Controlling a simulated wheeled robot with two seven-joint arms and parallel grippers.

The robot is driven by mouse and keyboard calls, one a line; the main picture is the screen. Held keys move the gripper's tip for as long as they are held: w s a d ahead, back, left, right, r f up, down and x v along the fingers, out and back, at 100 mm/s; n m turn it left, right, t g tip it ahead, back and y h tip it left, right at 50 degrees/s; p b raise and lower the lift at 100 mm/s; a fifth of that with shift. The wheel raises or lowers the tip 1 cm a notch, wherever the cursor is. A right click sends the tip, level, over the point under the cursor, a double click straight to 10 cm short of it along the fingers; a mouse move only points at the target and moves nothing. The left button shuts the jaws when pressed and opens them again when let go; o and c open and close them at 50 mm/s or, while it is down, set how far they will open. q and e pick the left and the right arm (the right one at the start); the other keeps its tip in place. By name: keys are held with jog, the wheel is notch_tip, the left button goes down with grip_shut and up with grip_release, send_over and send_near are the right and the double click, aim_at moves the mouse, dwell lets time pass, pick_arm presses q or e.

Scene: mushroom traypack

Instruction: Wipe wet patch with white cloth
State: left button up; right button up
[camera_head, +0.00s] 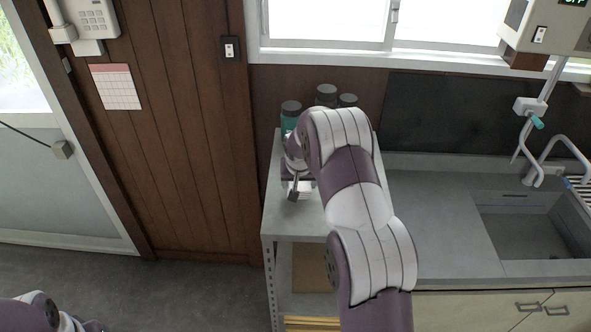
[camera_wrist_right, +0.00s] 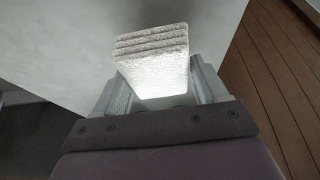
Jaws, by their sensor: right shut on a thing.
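A folded white cloth (camera_wrist_right: 152,72) with several stacked layers is between the fingers of my right gripper (camera_wrist_right: 160,85) in the right wrist view. The gripper is shut on it, above a grey surface. In the head view my right gripper (camera_head: 297,188) is over the left part of the grey metal shelf top (camera_head: 282,222), and a small white bit of the cloth (camera_head: 305,185) shows beside it. My right arm hides much of the shelf top. I cannot make out a wet patch in either view. My left gripper is out of view; only part of that arm shows at bottom left.
Several dark-lidded jars, one teal (camera_head: 290,117), stand at the back of the shelf top, close behind my right gripper. A sink (camera_head: 530,228) and grey counter (camera_head: 425,215) lie to the right. A wooden wall (camera_head: 190,130) borders the left.

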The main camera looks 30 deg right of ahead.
jog(key=r, duration=0.1)
jog(key=s+d+r+p, duration=0.1)
jog(key=shift+d+r, duration=0.15)
jog(key=shift+r, duration=0.15)
jog(key=shift+r+p, duration=0.35)
jog(key=shift+w+a+r+p, duration=0.2)
jog(key=shift+r+p, duration=0.1)
jog(key=shift+r, duration=0.2)
jog(key=shift+w+a+r+p, duration=0.1)
jog(key=shift+a+r+p, duration=0.15)
jog(key=shift+r, duration=0.25)
jog(key=shift+s+d+r, duration=0.1)
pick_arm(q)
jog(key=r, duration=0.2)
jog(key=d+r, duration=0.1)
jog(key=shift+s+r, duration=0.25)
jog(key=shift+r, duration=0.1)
pick_arm(e)
jog(key=shift+s+d, duration=0.1)
jog(key=shift+d, duration=0.1)
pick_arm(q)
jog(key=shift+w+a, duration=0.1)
pick_arm(e)
jog(key=shift+a, duration=0.15)
